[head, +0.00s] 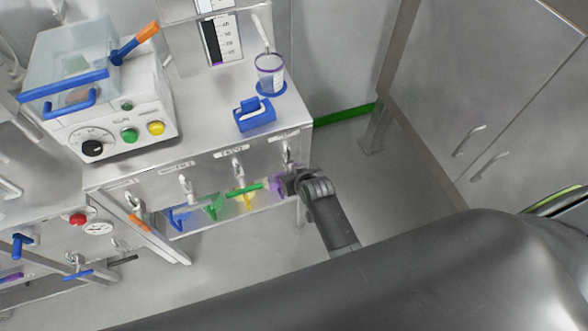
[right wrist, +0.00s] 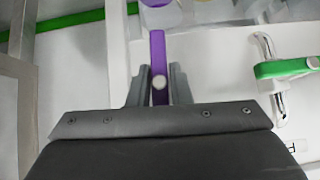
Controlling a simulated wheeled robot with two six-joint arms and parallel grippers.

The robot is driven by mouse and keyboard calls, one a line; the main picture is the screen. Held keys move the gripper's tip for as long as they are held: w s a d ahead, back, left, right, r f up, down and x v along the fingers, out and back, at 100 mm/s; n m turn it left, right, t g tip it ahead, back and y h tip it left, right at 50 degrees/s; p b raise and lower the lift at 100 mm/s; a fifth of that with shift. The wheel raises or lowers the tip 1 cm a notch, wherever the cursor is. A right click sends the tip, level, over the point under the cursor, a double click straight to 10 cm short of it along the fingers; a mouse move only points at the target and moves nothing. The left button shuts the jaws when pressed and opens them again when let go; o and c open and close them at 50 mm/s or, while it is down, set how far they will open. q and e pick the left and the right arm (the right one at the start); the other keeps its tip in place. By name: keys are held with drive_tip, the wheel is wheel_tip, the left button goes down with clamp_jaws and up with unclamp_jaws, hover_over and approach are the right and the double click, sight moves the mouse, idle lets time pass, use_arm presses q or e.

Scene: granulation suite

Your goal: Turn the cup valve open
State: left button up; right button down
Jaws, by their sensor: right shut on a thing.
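A row of metal taps runs along the front of the steel bench. The rightmost tap (head: 287,155) has a purple lever handle, seen in the right wrist view (right wrist: 157,48); its label is too small to read. My right gripper (head: 284,184) is at this tap. In the wrist view its two fingers (right wrist: 158,85) are on either side of the purple handle, shut on it. There the handle points straight up the picture, crosswise to the neighbouring green handle (right wrist: 285,68). The gripper partly hides the purple handle in the head view. My left gripper is not in view.
The green lever (head: 243,189) is close on the left, with an orange lever (head: 139,222) farther left. A purple-rimmed cup (head: 270,75) and a blue clamp-like item (head: 254,115) stand on the bench. Floor is clear right.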

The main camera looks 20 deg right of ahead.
drive_tip(key=shift+h, duration=0.3)
idle(0.4)
drive_tip(key=c, duration=1.3)
unclamp_jaws()
drive_tip(key=shift+p, duration=0.35)
